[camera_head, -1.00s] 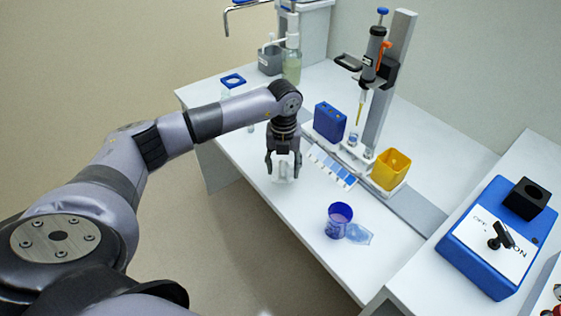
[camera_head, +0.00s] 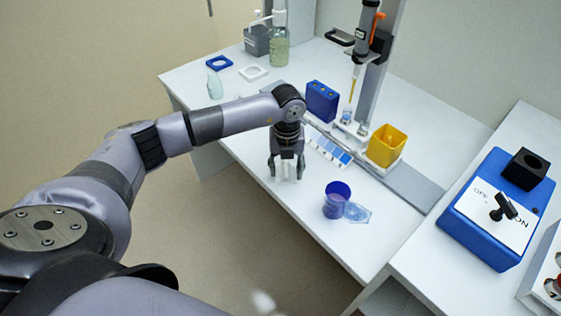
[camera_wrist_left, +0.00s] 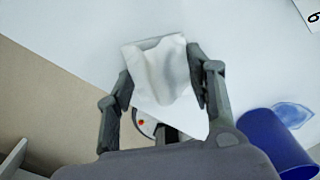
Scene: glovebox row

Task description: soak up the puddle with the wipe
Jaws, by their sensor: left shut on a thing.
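My left gripper (camera_head: 286,174) is shut on a white wipe, low over the front part of the white bench. In the left wrist view the wipe (camera_wrist_left: 168,95) hangs folded between the two fingers of the left gripper (camera_wrist_left: 161,72). The puddle (camera_head: 357,212) is a small pale blue patch on the bench, to the right of the gripper and apart from it. It lies right beside a blue cup (camera_head: 336,200), which hides part of its edge. The puddle (camera_wrist_left: 294,115) also shows at the right of the wrist view. My right gripper is not in view.
A colour strip card (camera_head: 329,148), a blue box (camera_head: 322,101) and a yellow container (camera_head: 386,145) stand behind the gripper. A dispenser stand (camera_head: 372,70) rises at the back. A blue switch box (camera_head: 490,225) stands at the right. Bench left of the cup is clear.

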